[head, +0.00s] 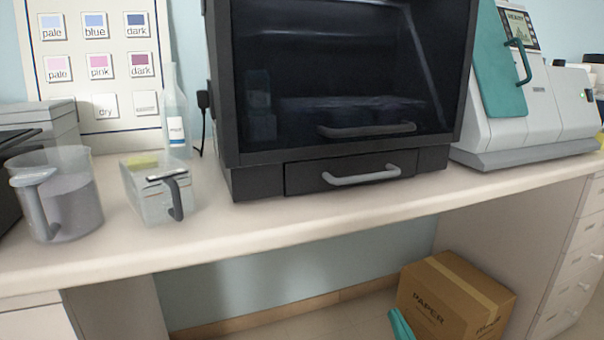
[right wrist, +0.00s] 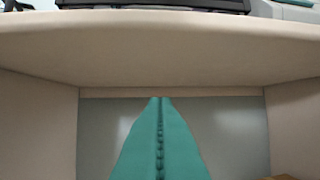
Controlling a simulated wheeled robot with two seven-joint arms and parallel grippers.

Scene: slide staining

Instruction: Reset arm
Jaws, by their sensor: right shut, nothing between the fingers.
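My right gripper (head: 401,325) shows as a small teal tip at the bottom edge of the head view, below the counter front and in front of a cardboard box. In the right wrist view its two teal fingers (right wrist: 160,100) are pressed together with nothing between them. They point at the open knee space under the counter (right wrist: 160,40). My left gripper is not in the head view.
On the counter (head: 300,215) stand a beaker (head: 75,205), a clear handled box (head: 150,200), a bottle (head: 175,115), a black cabinet with a drawer (head: 300,178) and a grey machine (head: 540,130). A cardboard box (head: 450,300) sits on the floor below.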

